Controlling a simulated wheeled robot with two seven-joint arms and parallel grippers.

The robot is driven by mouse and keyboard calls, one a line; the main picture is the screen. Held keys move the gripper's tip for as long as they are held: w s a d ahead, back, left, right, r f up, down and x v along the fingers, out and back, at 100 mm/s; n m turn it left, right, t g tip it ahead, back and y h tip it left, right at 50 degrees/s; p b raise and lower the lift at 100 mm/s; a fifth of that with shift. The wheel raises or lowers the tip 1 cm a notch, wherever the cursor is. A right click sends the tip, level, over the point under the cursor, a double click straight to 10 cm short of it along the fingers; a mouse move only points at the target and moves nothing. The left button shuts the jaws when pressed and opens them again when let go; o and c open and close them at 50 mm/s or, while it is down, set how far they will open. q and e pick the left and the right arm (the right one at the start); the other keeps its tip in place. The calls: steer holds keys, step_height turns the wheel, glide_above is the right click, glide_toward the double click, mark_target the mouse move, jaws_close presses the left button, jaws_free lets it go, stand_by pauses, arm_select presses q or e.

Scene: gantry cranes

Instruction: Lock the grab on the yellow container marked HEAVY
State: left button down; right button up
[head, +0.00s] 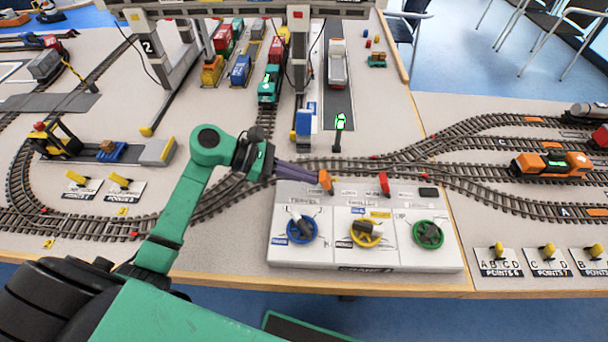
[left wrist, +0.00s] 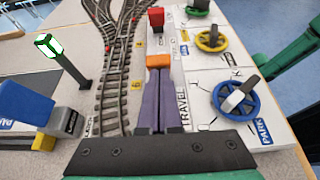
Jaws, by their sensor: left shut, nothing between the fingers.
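My left gripper (head: 312,176) reaches in over the back left of the white crane control box (head: 345,252). Its purple fingers are shut and empty, also in the left wrist view (left wrist: 158,78). An orange lever (head: 325,180) stands right at the fingertips; it also shows in the left wrist view (left wrist: 158,61). I cannot tell whether they touch. A red lever (head: 383,183) stands farther right on the box. A small yellow piece (head: 212,70) sits among the wagons under the gantry; its marking is unreadable, so I cannot confirm it as the HEAVY container. The grab is not clearly visible. My right gripper is out of view.
The box carries a blue wheel (head: 301,230), a yellow wheel (head: 366,232) and a green wheel (head: 429,234). A signal post (head: 339,130) with a green light stands behind. Tracks run behind and left of the box. An orange locomotive (head: 550,164) is at right.

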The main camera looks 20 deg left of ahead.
mark_target(327, 176)
arm_select(q)
steer(key=shift+d+r, duration=0.15)
steer(key=shift+r, duration=0.05)
steer(key=shift+w+d+r+g+y+p, duration=0.15)
steer(key=shift+d+r+g+y+p, duration=0.25)
steer(key=shift+y, duration=0.6)
steer(key=shift+w+d+r+y+p, duration=0.25)
steer(key=shift+d+r+y+p, duration=0.55)
steer(key=shift+y+p, duration=0.35)
steer(key=shift+w+d+r+g+y+p, duration=0.15)
steer(key=shift+d+g+y+p, duration=0.15)
steer(key=shift+d+y+p, duration=0.4)
steer(key=shift+d+y, duration=0.15)
steer(key=shift+y, duration=0.3)
steer(key=shift+f, duration=0.3)
steer(key=shift+r+p, duration=0.35)
steer(key=shift+r, duration=0.45)
